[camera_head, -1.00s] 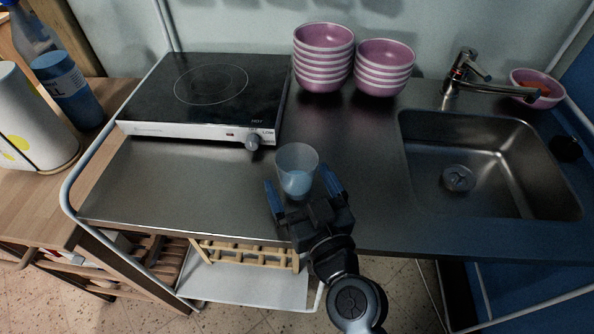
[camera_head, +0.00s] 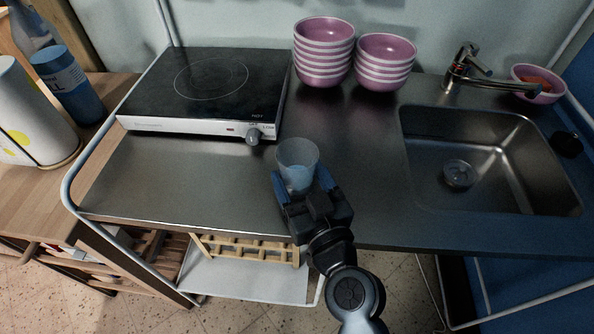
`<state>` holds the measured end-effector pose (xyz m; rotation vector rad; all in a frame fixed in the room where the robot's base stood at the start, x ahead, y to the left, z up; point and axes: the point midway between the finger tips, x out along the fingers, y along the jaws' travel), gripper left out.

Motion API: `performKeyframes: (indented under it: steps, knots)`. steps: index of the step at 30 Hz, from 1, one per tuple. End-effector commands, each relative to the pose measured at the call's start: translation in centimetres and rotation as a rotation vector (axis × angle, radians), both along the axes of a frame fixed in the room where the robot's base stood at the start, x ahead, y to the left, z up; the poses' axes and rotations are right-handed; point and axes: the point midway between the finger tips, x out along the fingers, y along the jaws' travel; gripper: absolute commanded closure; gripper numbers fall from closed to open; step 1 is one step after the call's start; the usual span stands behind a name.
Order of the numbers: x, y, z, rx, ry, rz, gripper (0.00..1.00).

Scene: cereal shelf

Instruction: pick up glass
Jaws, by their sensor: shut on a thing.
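The glass (camera_head: 297,155) is a small, clear, tapered tumbler, upright over the steel worktop (camera_head: 190,185) in front of the hotplate. My gripper (camera_head: 298,184) reaches in from the front edge and is shut on the glass, with its blue fingers at the two sides of the lower part. The fingers and the gripper body hide some of the glass's base. I cannot tell whether the base touches the worktop.
A black hotplate (camera_head: 210,85) stands behind to the left. Two stacks of pink bowls (camera_head: 323,55) (camera_head: 385,62) stand at the back. A sink (camera_head: 490,160) with a tap (camera_head: 470,68) is on the right. The worktop left of the glass is clear.

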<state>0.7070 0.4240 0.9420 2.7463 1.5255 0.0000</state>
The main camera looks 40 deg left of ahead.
Motion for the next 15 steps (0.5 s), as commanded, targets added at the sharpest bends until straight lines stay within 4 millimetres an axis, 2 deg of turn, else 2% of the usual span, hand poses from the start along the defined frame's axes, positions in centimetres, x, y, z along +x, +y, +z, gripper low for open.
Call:
performKeyframes:
  steps: [15]
  knots:
    - [0.02,0.0,0.49,0.002,-0.001,0.0,0.67]
